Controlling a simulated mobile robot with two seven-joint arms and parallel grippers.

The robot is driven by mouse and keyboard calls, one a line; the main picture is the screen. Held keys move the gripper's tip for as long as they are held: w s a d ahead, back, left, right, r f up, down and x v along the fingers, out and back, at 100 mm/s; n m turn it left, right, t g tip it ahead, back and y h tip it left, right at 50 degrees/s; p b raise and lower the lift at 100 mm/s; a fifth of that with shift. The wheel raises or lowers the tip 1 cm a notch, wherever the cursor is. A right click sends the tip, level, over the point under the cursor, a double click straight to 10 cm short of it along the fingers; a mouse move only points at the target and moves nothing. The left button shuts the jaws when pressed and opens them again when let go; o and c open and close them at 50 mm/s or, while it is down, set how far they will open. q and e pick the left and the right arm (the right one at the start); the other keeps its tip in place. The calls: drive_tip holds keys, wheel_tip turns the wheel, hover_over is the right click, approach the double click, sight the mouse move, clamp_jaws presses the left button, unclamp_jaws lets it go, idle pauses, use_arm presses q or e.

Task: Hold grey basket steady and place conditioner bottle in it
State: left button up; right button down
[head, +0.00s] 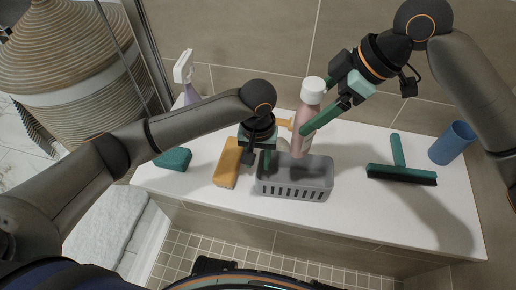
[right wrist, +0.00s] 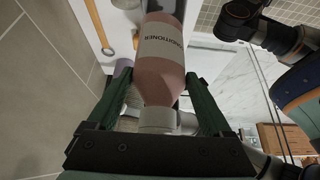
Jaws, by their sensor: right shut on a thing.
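The grey basket (head: 295,188) with a slotted front stands upright on the white ledge. The conditioner bottle (head: 307,118) is pink with a white cap and is nearly upright, cap up; its lower end is over the basket's opening. I cannot tell whether it touches the basket floor. My right gripper (head: 322,115) is shut on the bottle near its cap. The right wrist view shows the bottle (right wrist: 162,75), label visible, between the green fingers. My left gripper (head: 258,158) points down at the basket's left back rim; whether it is shut on the rim is unclear.
On the white ledge (head: 350,215), a yellow-orange block (head: 228,165) and a teal block (head: 174,159) lie left of the basket. A green squeegee (head: 400,173) and a blue cup (head: 452,143) are at right. A spray bottle (head: 186,78) stands at back left. The tiled wall is behind.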

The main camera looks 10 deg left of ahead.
use_arm(q)
drive_tip(key=shift+f, duration=3.05)
clamp_jaws()
